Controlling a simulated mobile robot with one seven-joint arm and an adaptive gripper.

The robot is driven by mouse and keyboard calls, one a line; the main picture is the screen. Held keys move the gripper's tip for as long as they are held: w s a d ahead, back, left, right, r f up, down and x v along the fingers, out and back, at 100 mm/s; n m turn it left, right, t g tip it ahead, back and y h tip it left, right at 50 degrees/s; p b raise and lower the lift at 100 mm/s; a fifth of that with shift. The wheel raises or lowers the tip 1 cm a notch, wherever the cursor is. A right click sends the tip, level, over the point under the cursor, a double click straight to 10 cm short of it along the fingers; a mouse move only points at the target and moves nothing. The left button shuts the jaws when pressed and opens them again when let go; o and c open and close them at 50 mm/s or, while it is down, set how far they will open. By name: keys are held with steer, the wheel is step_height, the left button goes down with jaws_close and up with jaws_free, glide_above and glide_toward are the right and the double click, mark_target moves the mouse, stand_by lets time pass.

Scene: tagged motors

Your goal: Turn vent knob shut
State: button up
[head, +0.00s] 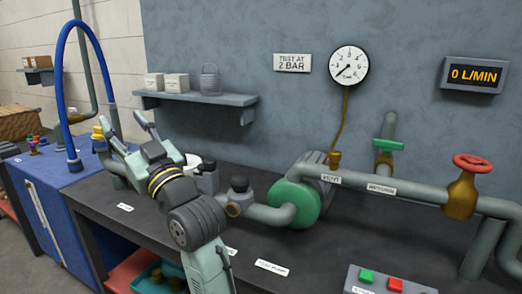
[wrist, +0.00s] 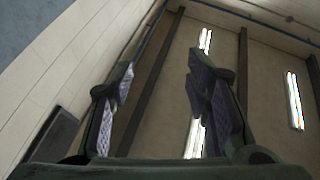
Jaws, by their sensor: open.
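A dark round knob (head: 238,184) sits on top of the brass-ended fitting left of the green pump (head: 296,200). A second dark cap (head: 207,167) stands behind it, close to my arm. My gripper (head: 121,119) is raised above the left end of the bench, its fingers apart and empty. It is well left of both dark caps and touches neither. In the wrist view my gripper (wrist: 160,65) points up at the ceiling, with nothing between its fingers.
A red handwheel (head: 474,162) tops a brass valve at right, and a green handle (head: 390,144) stands behind the pipe. A gauge (head: 348,65) hangs on the wall. A blue hose (head: 59,80) arches left of my gripper. A button box (head: 385,281) sits at the front.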

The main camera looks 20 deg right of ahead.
steer(key=d+f+m+h, duration=0.35)
steer(key=d+h, duration=0.25)
steer(key=d, duration=1.2)
steer(key=m+g+h, duration=0.3)
steer(key=m+h, duration=0.1)
steer(key=h, duration=0.2)
glide_toward(337, 153)
steer(key=w+p, duration=0.1)
steer(key=w, duration=0.2)
steer(key=w+p, duration=0.1)
steer(key=w, duration=0.2)
steer(key=w+p, duration=0.1)
steer(key=w, duration=0.2)
steer(key=shift+w+d, duration=0.2)
steer(key=shift+d, duration=0.2)
steer(key=shift+w+f, duration=0.1)
steer(key=shift+w, duration=0.55)
steer(key=shift+c, duration=0.4)
jaws_close()
